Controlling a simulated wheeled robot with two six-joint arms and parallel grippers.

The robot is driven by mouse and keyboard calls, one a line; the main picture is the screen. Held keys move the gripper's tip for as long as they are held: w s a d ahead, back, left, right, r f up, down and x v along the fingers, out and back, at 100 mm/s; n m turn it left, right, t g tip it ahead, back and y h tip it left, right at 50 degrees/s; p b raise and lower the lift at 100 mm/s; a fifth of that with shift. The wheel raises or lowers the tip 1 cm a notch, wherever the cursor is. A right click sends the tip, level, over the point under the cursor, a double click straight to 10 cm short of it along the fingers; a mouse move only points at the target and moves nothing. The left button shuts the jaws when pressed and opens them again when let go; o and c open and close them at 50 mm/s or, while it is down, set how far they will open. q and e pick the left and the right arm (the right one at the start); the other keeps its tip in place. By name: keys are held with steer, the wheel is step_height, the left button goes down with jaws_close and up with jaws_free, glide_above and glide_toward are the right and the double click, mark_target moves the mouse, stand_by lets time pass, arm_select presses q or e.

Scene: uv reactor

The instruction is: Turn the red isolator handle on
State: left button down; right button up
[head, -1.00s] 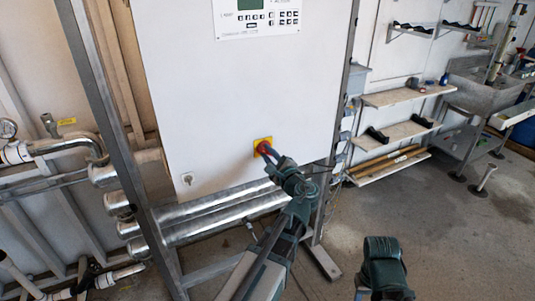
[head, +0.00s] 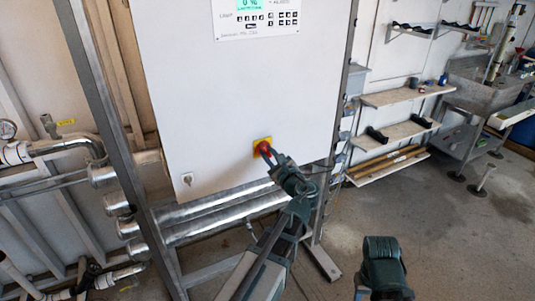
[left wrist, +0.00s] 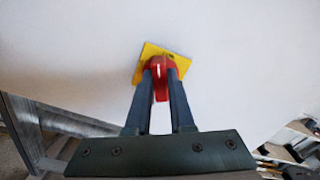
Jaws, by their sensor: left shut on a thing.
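The red isolator handle (head: 264,148) sits on a yellow square plate (head: 257,141) low on the white cabinet door. My left gripper (head: 270,153) is at the handle, its fingers pointing up and left to it. In the left wrist view the red handle (left wrist: 160,80) stands between the two dark fingers, which are shut on its sides; the yellow plate (left wrist: 147,56) shows behind, tilted in that view. The cabinet's display (head: 250,5) is lit cyan and reads "0 %". Part of my right arm is at the lower right; its fingers cannot be made out.
The white cabinet (head: 225,95) stands in a grey metal frame (head: 105,130), with shiny pipes (head: 225,212) below and at the left. Wall shelves (head: 405,95) and a sink (head: 485,95) are at the right. The floor at right is mostly clear.

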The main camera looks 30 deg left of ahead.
arm_select(q)
steer(key=m, duration=0.4)
steer(key=shift+m, duration=0.7)
steer(key=c, duration=0.8)
jaws_free()
steer(key=shift+w, duration=0.1)
steer(key=shift+d, duration=0.1)
steer(key=v, duration=1.3)
steer(key=shift+s+d, duration=0.2)
steer(key=shift+d, duration=0.1)
